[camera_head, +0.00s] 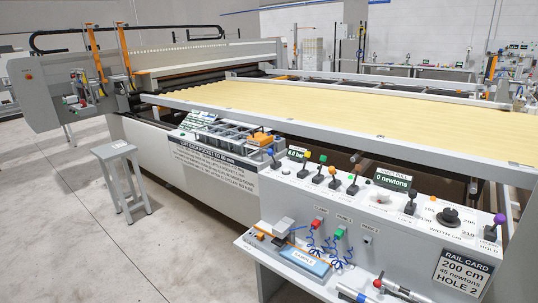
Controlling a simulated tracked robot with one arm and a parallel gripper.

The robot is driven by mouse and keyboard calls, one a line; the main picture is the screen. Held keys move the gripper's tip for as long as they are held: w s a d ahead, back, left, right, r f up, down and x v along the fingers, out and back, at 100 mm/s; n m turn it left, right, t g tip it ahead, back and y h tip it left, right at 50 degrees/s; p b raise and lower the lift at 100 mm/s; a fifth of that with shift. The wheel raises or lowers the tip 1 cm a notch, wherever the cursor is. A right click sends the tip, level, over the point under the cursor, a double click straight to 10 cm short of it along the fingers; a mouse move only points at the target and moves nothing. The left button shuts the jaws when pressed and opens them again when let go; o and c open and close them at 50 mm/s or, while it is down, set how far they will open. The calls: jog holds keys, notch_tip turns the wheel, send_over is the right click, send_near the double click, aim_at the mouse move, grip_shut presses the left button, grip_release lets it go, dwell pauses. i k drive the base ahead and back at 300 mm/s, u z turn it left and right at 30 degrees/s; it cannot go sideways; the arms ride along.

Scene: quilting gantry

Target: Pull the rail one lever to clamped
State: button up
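A light grey control panel (455,233) runs along the front side of the quilting machine, right of centre. Several small ball-topped levers stand on it. They include a yellow-topped lever (307,157), a green-topped lever (323,159), an orange-topped lever (333,171), a second green-topped lever (352,181) and a purple-topped lever (498,220) at the far right. Their labels are too small to read, so I cannot tell which is rail one or how it is set. My gripper does not show.
A display (393,180) reads 0 newtons; another (297,154) reads about 6.0 bar. The rail card (463,272) reads 200 cm, 45 newtons, hole 2. A grey stool (115,150) stands left; floor there is clear.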

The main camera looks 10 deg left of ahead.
aim_at(307, 154)
jog(key=u, duration=0.15)
jog(key=i, duration=1)
jog(key=z, duration=0.1)
